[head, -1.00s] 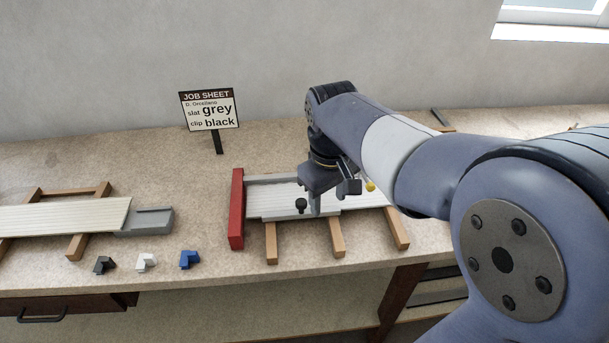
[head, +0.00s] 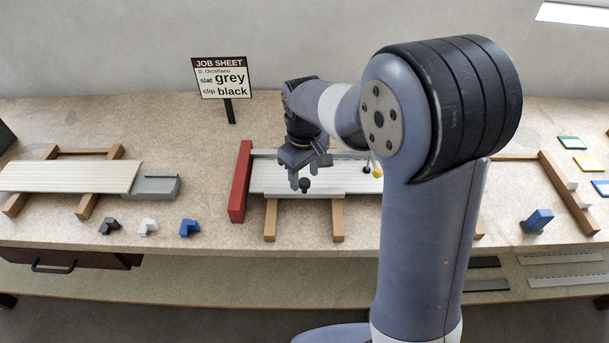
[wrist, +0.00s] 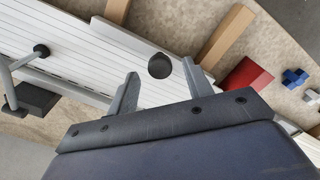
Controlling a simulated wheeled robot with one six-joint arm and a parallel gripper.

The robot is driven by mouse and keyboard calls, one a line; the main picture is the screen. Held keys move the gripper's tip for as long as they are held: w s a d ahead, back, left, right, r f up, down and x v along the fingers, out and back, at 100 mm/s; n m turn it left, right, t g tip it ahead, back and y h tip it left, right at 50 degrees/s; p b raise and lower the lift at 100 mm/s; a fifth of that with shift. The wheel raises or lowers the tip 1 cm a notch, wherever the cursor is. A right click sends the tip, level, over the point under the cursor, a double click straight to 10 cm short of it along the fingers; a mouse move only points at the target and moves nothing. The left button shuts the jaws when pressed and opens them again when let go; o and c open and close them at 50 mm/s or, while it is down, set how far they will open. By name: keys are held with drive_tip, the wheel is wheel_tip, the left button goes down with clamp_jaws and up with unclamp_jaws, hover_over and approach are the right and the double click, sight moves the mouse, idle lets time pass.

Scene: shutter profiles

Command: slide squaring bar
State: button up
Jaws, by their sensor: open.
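A pale ribbed slat assembly (head: 275,178) lies on the wooden rests on the bench, its left end by a red upright stop (head: 240,180). A pale bar, which I take as the squaring bar (head: 328,194), runs along its front edge with a round black knob (head: 304,185). My gripper (head: 302,178) is over the knob, pointing down. In the wrist view the knob (wrist: 160,66) shows between and slightly beyond the spread fingers (wrist: 161,88), with gaps on both sides. The gripper is open and holds nothing. Its height above the knob is unclear.
The job sheet (head: 221,78) reads slat grey, clip black. Black (head: 109,226), white (head: 148,227) and blue (head: 189,228) clips lie at the front left. A yellow-tipped lever (head: 377,172) stands right of the gripper. Bench space behind the assembly is clear.

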drive_tip(key=shift+f, duration=0.75)
drive_tip(key=shift+c, duration=0.5)
clamp_jaws()
